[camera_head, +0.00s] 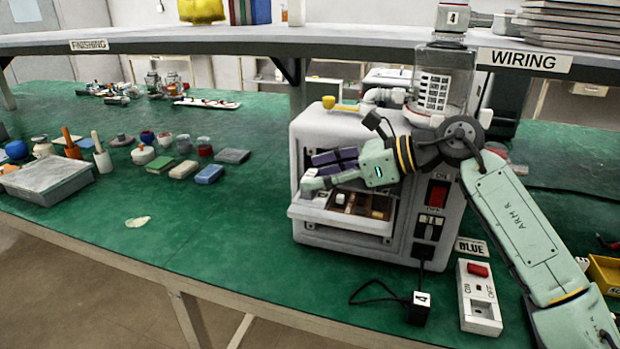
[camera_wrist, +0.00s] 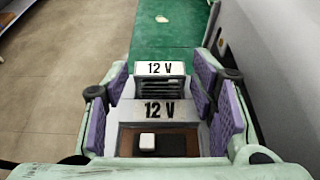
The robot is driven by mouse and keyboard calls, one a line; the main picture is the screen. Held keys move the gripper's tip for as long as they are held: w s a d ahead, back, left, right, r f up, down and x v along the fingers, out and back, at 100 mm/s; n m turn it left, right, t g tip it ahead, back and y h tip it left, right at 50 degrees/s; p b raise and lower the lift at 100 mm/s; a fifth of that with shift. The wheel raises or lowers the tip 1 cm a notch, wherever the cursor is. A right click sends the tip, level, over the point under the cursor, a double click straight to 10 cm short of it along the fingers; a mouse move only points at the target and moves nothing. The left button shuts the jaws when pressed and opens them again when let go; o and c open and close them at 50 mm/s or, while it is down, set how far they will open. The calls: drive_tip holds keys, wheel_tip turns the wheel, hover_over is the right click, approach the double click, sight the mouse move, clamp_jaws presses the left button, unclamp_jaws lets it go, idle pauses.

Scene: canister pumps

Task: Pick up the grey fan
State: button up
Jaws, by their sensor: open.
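I cannot pick out a grey fan for certain. My gripper (camera_head: 326,170) is open over the pulled-out tray (camera_head: 340,222) of the white machine (camera_head: 312,128). In the wrist view my gripper (camera_wrist: 160,105) has its purple pads apart, to either side of two pale parts marked 12 V. The farther part (camera_wrist: 161,68) has dark slots below its label. The nearer part (camera_wrist: 159,110) borders a brown recess (camera_wrist: 126,141) holding a small white block (camera_wrist: 147,141) and a dark block (camera_wrist: 180,145). I see no contact with the pads.
A cabled plug block marked 4 (camera_head: 419,308) and a switch box (camera_head: 480,305) stand in front of the machine. A grey box (camera_head: 48,180) and several small parts lie at the left. The green bench (camera_head: 220,235) between is mostly clear. A shelf (camera_head: 230,38) runs above.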

drive_tip(key=shift+w+a+f, duration=0.15)
drive_tip(key=shift+a+f, duration=0.1)
drive_tip(key=shift+a, duration=0.2)
drive_tip(key=c, duration=0.9)
